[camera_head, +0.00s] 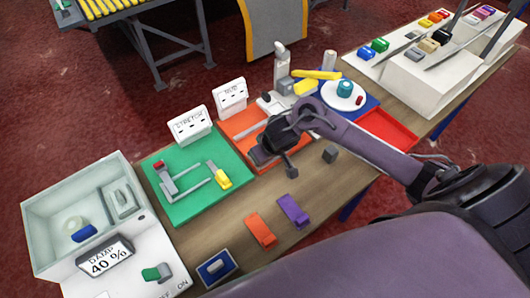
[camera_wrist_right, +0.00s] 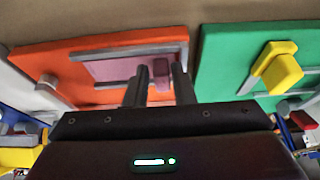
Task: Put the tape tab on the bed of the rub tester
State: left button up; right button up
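The rub tester (camera_head: 240,122) is an orange board with a sign behind it, mid-table in the head view. In the right wrist view, its orange board (camera_wrist_right: 45,55) carries a pinkish bed (camera_wrist_right: 108,70) with grey bars beside it. A small dark red piece, seemingly the tape tab (camera_wrist_right: 161,72), appears over the bed's right part, between my right fingertips. My right gripper (camera_wrist_right: 160,85) is open, with gaps on both sides of the piece. In the head view my right gripper (camera_head: 275,162) is over the tester's front and hides much of it. My left gripper is not in view.
A green stretch tester (camera_head: 190,205) stands left of the rub tester. A grey block (camera_head: 330,154), orange block (camera_head: 261,230) and purple block (camera_head: 293,211) lie at the front. A white plate (camera_head: 330,92) and red tray (camera_head: 388,132) are right. A damp box (camera_head: 50,205) is far left.

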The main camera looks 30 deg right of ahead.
jog(key=p+v, duration=0.4)
jog(key=v, duration=0.8)
jog(key=shift+r, duration=0.2)
jog(key=shift+a, duration=0.1)
